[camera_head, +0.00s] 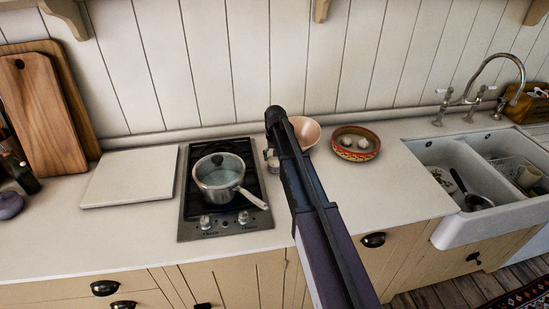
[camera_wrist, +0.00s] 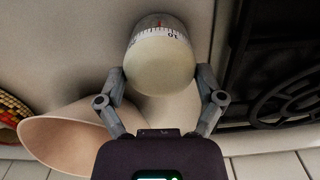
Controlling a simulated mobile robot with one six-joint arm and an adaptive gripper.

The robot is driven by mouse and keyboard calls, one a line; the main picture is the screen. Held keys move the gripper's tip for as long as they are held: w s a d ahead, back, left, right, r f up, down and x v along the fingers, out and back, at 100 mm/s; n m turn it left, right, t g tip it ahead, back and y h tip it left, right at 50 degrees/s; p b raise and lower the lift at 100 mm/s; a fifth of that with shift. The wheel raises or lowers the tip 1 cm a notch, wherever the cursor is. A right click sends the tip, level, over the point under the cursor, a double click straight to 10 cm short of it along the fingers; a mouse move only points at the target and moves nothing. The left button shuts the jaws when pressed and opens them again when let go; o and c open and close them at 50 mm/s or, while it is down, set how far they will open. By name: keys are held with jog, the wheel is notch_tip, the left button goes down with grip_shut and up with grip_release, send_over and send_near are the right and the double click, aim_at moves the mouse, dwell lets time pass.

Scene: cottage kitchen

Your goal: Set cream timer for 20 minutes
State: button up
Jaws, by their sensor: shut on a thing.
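The cream timer (camera_wrist: 160,62) is in the wrist view, with its plain round cream top toward the camera and a numbered white scale around its side. In the head view my arm covers most of this spot, and only a small part of the timer (camera_head: 273,161) shows between the hob and the pink bowl.
A black hob (camera_head: 190,215) with a lidded steel pot (camera_head: 213,178) stands close on one side. A pink bowl (camera_head: 307,131) and a patterned bowl (camera_head: 372,146) are on the other. A sink (camera_head: 452,160) lies at right. The counter's front strip is clear.

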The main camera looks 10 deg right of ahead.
jog(key=m, duration=0.4)
jog(key=shift+d+m, duration=0.1)
jog(key=shift+m, duration=0.2)
jog(key=shift+s+m, duration=0.1)
jog(key=shift+m, duration=1.9)
jog(key=o, duration=0.9)
jog(key=shift+c, duration=0.2)
jog(key=shift+n, duration=0.3)
